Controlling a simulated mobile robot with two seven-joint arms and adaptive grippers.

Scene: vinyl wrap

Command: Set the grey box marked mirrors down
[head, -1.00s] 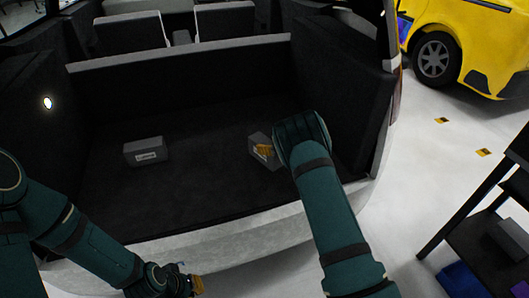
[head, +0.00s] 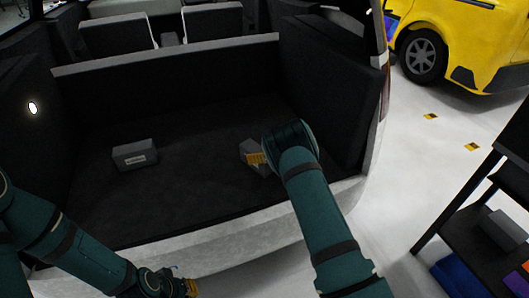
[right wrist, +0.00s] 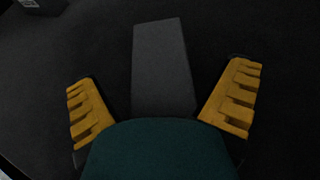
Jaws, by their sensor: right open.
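A grey box (head: 246,147) lies on the dark floor of the open car boot, right of its middle. No label can be read on it. My right gripper (head: 257,158) reaches over it from the front right. In the right wrist view the box (right wrist: 162,60) lies between the spread yellow fingers of the right gripper (right wrist: 164,92), with a gap on each side. A second grey box (head: 134,154) with a small white label, too small to read, sits at the left of the boot floor. My left gripper (head: 190,288) is at the bottom edge, outside the boot; its jaw opening is unclear.
The pale boot sill (head: 200,246) runs across the front, and dark side walls close in the boot. The boot floor (head: 190,190) between the boxes is clear. A dark shelf (head: 460,235) with another grey box (head: 503,228) stands at the right. A yellow vehicle (head: 470,45) stands behind.

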